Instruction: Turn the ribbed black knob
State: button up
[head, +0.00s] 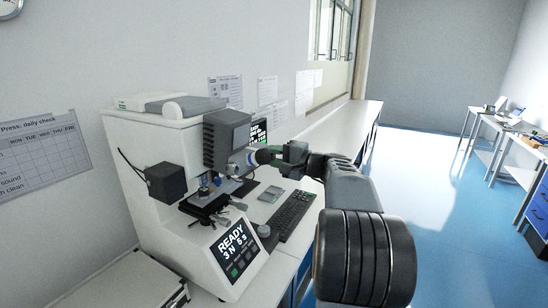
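A white hardness tester (165,150) stands on the bench at the left, with a dark grey head (226,140). A small eyepiece-like part with a blue ring (249,158) sticks out from the head to the right. At its end is a dark, rounded knob (263,157), likely the ribbed black knob; its ribs are too small to make out. My gripper (275,156) reaches in from the right, with its fingers at or right beside this knob. Whether the fingers touch it or are closed around it cannot be told. My arm stretches back to the lower right.
Below the head are a stage (208,197) with small knobs and a lit "READY" panel (236,245). A black keyboard (292,214) and a small grey device (271,194) lie on the bench. A monitor (258,132) stands behind. The blue floor at right is clear.

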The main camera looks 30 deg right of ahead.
jog(key=shift+m, duration=0.7)
jog(key=o, duration=0.9)
jog(key=shift+o, duration=0.2)
jog(key=b+v, duration=0.3)
jog(key=v, duration=1)
jog(key=shift+s+d, duration=0.2)
jog(key=shift+s, duration=0.15)
